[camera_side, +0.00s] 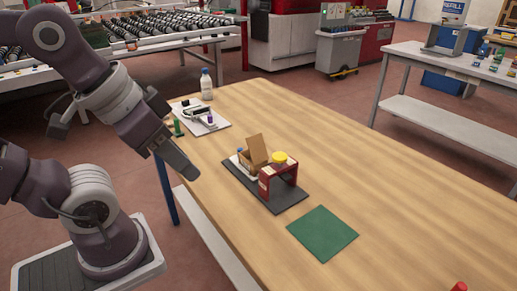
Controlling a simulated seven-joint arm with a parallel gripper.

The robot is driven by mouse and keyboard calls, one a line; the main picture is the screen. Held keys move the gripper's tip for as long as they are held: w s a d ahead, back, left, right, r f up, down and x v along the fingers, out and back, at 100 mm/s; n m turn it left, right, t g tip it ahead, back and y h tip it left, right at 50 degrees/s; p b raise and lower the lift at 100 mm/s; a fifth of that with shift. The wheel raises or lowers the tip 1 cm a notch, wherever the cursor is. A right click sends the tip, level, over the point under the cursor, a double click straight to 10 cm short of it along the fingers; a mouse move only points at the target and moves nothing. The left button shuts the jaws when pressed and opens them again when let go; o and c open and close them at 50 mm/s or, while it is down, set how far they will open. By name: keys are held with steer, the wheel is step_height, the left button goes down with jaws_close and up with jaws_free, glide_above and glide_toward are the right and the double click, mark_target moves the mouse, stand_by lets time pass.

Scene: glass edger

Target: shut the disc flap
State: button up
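A small cardboard box (249,166) stands on a dark base plate (290,203) near the middle of the wooden table. Its tan flap (257,150) stands up, tilted, so the box looks open. I cannot tell what is inside it. A red stand (283,178) with a yellow round piece (279,158) on top is beside the box, to its right. My gripper (190,174) is left of the box, above the table's left edge and apart from the box. I see nothing held in it, but its fingers are too unclear to tell open from shut.
A green mat (322,233) lies in front of the base plate. A white board (215,126) with small items and a bottle (206,85) are at the table's back left. A red object (460,286) shows at the lower right. The table's right side is clear.

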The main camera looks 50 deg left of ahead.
steer(key=shift+g+y, duration=0.3)
steer(key=shift+g, duration=0.3)
steer(key=w+r, duration=0.1)
steer(key=w+a, duration=0.1)
steer(key=w, duration=0.1)
steer(key=w+r, duration=0.1)
steer(key=w, duration=0.1)
steer(key=shift+w+a+r, duration=0.25)
steer(key=shift+a+r, duration=0.05)
steer(key=shift+a, duration=0.1)
jaws_close()
steer(key=w+a+g, duration=0.1)
steer(key=w+a, duration=0.1)
steer(key=w, duration=0.4)
steer(key=g+y, duration=0.3)
steer(key=y, duration=0.3)
glide_toward(254, 137)
step_height(254, 137, down, 3)
steer(key=a+f, duration=0.2)
steer(key=shift+w+a+f, duration=0.1)
steer(key=shift+w+a, duration=0.05)
steer(key=shift+a, duration=0.15)
steer(key=shift+a+f, duration=0.15)
steer(key=shift+a, duration=0.1)
steer(key=shift+a, duration=0.1)
steer(key=shift+a+h, duration=0.25)
steer(key=shift+h, duration=0.25)
